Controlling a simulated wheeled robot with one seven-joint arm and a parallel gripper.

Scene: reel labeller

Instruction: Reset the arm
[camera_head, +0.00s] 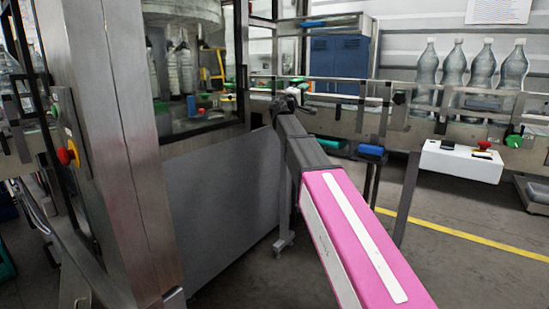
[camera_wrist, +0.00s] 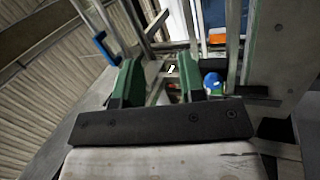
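My arm, pink with a white stripe, reaches from the lower right of the head view to the conveyor rail in the middle. My gripper is small and partly hidden at its far end there. In the wrist view my gripper (camera_wrist: 159,82) shows two green fingers standing well apart on a dark bar. It is open, and I see no object held between the fingers. The conveyor (camera_head: 345,127) runs across the head view, close to the arm's end. I cannot tell whether the gripper touches it.
The labelling machine (camera_head: 110,150) with a steel column fills the left. Several clear bottles (camera_head: 453,70) stand on the conveyor at the right. A white control box (camera_head: 461,161) with a red button hangs below them. Open floor with a yellow line (camera_head: 465,238) lies at the lower right.

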